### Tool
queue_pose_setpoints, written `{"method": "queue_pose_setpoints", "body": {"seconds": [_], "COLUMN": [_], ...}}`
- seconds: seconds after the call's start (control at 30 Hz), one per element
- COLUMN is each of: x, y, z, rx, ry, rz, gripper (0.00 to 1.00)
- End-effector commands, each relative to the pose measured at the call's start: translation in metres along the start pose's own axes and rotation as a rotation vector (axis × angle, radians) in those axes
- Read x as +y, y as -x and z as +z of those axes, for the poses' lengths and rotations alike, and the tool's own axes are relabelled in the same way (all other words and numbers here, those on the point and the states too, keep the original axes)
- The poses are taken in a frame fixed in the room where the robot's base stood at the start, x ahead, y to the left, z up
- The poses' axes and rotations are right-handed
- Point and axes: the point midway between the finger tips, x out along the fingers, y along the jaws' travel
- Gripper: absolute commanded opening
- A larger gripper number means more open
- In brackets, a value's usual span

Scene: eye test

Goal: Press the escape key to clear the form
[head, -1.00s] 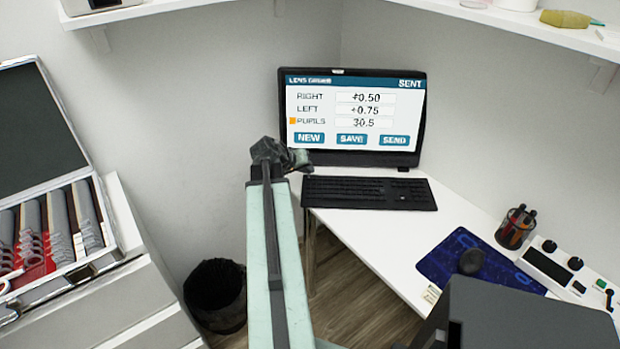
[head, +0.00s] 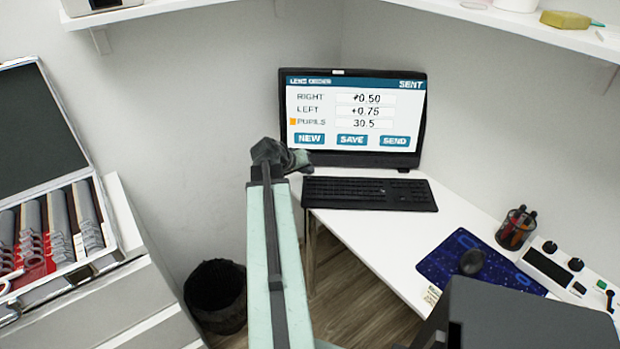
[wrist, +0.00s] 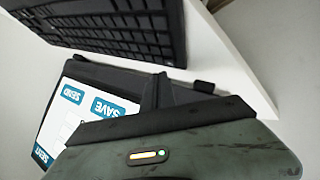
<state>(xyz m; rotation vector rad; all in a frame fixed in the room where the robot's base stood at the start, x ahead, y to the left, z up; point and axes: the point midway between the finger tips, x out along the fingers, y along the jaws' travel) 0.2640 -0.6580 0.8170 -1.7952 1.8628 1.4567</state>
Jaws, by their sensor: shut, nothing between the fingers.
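The black keyboard (head: 370,194) lies on the white desk in front of the monitor (head: 352,120). Its left end also shows in the wrist view (wrist: 110,25), upside down. Single keys are too small to read, so I cannot pick out the escape key. The screen reads LENS ORDER and SENT, with RIGHT +0.50, LEFT +0.75 and PUPILS 30.5. An orange mark stands beside PUPILS. My gripper (head: 298,159) is shut and empty, by the monitor's lower left corner and near the keyboard's left end. I cannot see it touch a key.
A blue mouse mat (head: 440,268) with a dark mouse (head: 472,262), a pen cup (head: 516,229) and a control panel (head: 550,266) are on the desk to the right. A black bin (head: 215,295) stands on the floor. An open lens case (head: 95,228) is at left.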

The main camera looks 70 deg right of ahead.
Motion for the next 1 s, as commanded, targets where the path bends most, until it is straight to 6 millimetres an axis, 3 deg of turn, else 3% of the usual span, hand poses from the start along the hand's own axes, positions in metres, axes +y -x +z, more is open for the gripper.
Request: {"method": "queue_pose_setpoints", "body": {"seconds": [1.0], "x": [-0.0053], "y": [-0.0056], "z": [0.0035], "rx": [0.0], "ry": [0.0], "rz": [0.0], "gripper": [0.0]}}
